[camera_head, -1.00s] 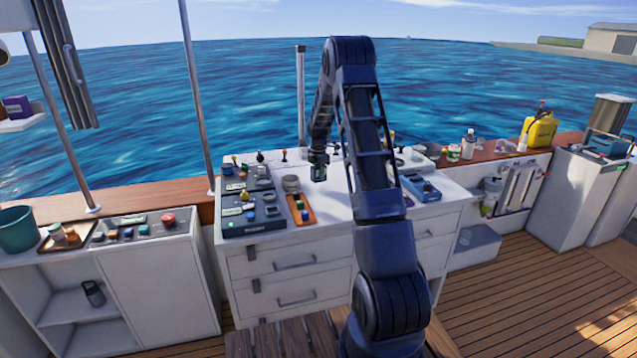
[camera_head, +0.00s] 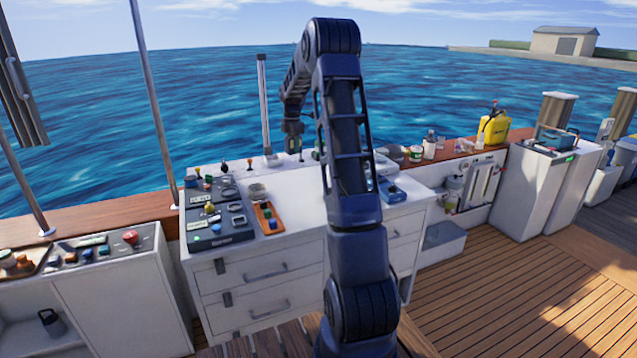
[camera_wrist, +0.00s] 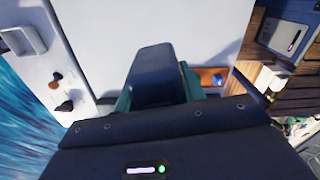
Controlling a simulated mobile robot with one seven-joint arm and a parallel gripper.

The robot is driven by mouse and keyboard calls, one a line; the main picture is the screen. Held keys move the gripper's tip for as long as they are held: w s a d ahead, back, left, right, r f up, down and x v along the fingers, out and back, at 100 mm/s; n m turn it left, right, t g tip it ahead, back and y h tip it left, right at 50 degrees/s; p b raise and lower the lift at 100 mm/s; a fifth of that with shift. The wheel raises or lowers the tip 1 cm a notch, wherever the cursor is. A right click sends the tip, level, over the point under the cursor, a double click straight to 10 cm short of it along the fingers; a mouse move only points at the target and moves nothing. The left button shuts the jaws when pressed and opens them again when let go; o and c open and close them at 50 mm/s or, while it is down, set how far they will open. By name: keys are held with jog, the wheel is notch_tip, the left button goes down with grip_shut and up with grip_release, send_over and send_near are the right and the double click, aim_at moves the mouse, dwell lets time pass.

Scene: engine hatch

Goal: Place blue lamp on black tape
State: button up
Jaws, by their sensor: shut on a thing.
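My gripper (camera_head: 293,146) hangs over the rear part of the white counter, right of the grey round stack. In the wrist view its teal fingers (camera_wrist: 155,92) are mostly behind a dark block of the hand. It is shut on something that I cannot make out. Small blue and green pieces sit in an orange tray (camera_head: 271,222) at the counter's front; a blue piece (camera_wrist: 218,80) also shows in the wrist view. I cannot tell whether one is the blue lamp. The grey round stack (camera_head: 257,191) stands behind the tray. I cannot pick out the black tape for certain.
Dark control panels (camera_head: 215,222) fill the counter's left side. A blue box (camera_head: 391,191) lies at its right. Upright levers line the back edge. The white counter top (camera_wrist: 205,30) beside my gripper is bare. A yellow can (camera_head: 494,128) stands farther right.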

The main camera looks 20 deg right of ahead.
jog(key=s+d+r+m, duration=0.25)
jog(key=s+d, duration=0.55)
jog(key=d, duration=0.6)
jog(key=shift+n, duration=0.25)
jog(key=f, duration=1.9)
jog(key=shift+s, duration=0.2)
jog(key=shift+f, duration=0.15)
jog(key=o, duration=1.1)
